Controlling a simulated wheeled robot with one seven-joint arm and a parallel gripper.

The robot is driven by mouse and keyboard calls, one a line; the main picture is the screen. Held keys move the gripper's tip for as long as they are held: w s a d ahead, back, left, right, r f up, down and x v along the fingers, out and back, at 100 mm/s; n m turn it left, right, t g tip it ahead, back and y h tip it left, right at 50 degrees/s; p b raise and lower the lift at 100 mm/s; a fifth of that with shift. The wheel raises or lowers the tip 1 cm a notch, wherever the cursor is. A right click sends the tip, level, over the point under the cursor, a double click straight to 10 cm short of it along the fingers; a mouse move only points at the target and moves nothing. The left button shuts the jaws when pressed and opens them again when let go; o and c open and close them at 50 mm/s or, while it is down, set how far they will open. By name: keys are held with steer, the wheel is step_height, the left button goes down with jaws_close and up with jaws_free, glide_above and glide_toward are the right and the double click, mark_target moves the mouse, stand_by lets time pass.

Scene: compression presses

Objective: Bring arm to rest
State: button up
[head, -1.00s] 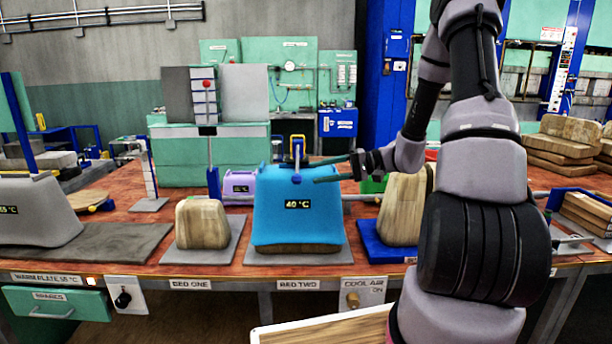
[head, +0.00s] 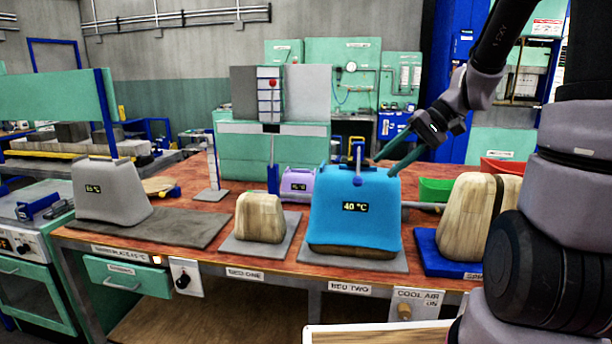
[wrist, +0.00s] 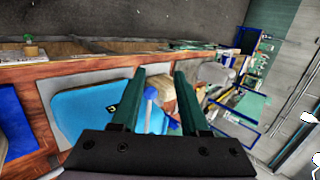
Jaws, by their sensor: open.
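My gripper (head: 393,160) is open and empty, with its two green fingers held in the air at the upper right of the blue cover marked 40 °C (head: 352,215). The fingers point down and to the left, and from this view I cannot tell how far they are from the cover. In the wrist view, the open fingers (wrist: 158,88) reach forward with nothing between them, and the blue cover (wrist: 85,112) lies to their left. My arm rises at the right side of the head view.
The blue cover sits over a wooden block on the bed two mat. A grey cover (head: 108,190) is at left. Green and red bins (head: 436,190) lie behind.

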steer(key=s+d+r+m+t+h, duration=0.1)
steer(key=s+d+r+t+h, duration=0.1)
steer(key=s+r, duration=0.3)
steer(key=s+d+r+m+t+h, duration=0.2)
steer(key=s+d+r+t+h, duration=0.1)
steer(key=r, duration=0.4)
steer(key=s+t+h, duration=0.1)
steer(key=s+h, duration=0.1)
steer(key=shift+s+t, duration=0.4)
